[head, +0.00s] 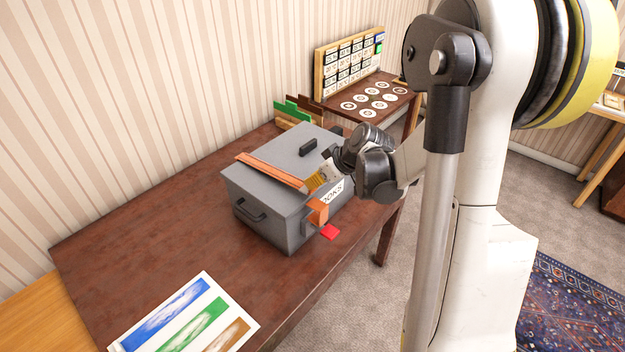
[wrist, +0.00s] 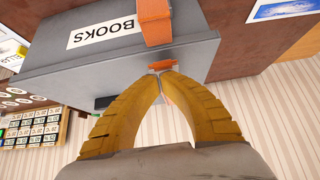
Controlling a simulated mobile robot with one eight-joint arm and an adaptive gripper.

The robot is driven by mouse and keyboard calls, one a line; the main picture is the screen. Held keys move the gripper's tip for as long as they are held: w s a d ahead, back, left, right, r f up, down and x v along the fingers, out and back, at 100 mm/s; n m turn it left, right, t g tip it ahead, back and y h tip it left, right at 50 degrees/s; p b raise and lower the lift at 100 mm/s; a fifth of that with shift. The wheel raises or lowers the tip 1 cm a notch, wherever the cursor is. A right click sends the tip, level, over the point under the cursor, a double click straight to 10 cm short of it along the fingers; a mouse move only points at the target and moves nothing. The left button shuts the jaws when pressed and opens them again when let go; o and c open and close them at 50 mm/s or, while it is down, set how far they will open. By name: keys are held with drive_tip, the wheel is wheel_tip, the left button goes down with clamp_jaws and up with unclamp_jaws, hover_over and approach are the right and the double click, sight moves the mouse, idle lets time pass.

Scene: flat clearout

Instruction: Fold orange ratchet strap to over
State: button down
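The orange ratchet strap (head: 270,171) lies across the lid of a grey box (head: 262,200) labelled BOOKS. A separate-looking orange length (head: 317,212) hangs down the box's front; it also shows in the wrist view (wrist: 154,20). My gripper (head: 314,184) is over the lid's front edge. In the wrist view its yellow fingers (wrist: 160,73) converge with their tips together at a small orange strap piece (wrist: 162,65), which appears pinched between them. More orange shows between the fingers beyond. The join between the strap's parts is partly hidden by the fingers.
A red square (head: 330,232) lies by the box's front corner. Printed colour sheets (head: 190,315) lie on the brown table's near end. Green and brown folders (head: 297,110) stand behind the box. A board of labels (head: 349,65) stands further back. Table left of the box is clear.

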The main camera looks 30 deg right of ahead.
sight(314, 191)
drive_tip(key=shift+f, duration=0.1)
drive_tip(key=f+b, duration=0.3)
drive_tip(key=f, duration=0.1)
drive_tip(key=shift+s+f, duration=0.1)
drive_tip(key=shift+s, duration=0.2)
